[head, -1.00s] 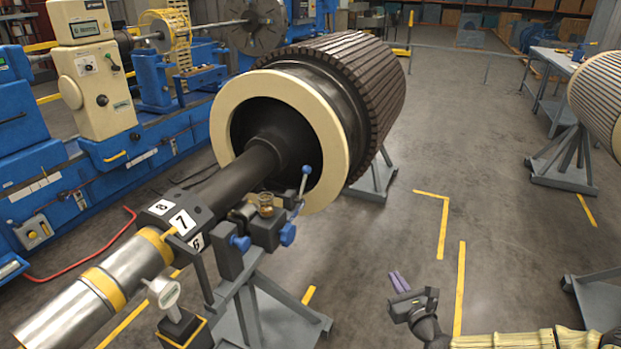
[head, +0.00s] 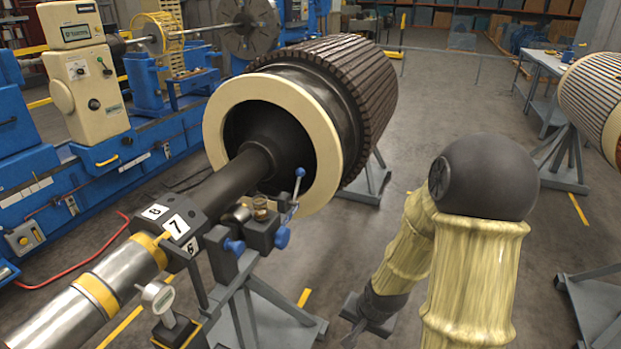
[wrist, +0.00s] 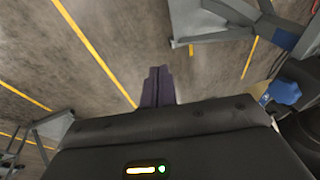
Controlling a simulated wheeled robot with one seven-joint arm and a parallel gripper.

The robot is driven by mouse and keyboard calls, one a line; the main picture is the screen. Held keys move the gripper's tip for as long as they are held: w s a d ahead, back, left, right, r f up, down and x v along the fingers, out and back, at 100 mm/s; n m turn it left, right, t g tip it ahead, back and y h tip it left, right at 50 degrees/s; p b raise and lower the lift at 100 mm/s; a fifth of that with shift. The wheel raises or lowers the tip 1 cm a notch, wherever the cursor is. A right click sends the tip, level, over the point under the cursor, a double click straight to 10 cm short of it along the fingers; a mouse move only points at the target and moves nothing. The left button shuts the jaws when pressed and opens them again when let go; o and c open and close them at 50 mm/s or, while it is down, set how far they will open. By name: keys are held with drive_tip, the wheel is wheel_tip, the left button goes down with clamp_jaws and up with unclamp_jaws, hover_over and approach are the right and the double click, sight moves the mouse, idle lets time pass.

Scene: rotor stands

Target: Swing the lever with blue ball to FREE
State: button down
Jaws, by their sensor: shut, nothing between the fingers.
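The lever (head: 295,191) is a thin grey rod topped by a blue ball (head: 300,172). It stands nearly upright on the dark bearing block of the stand, in front of the cream ring of the rotor. No FREE marking can be read. My gripper (wrist: 158,72) shows in the wrist view with its purple fingers together and empty, above the floor. In the head view my gripper's dark body hangs low, right of the stand and well apart from the lever; its fingers cannot be made out there.
Two blue knobs (head: 282,237) (head: 234,247) sit on the block below the lever. The large rotor (head: 365,85) and its shaft (head: 215,190) lie behind and left. A small gauge (head: 158,295) stands in front. Another rotor (head: 595,95) is at right. Open floor lies between.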

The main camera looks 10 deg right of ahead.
drive_tip(key=s+a+r+n, duration=0.5)
drive_tip(key=r+n, duration=0.2)
drive_tip(key=r, duration=0.2)
drive_tip(key=shift+s+r+g+h, duration=0.4)
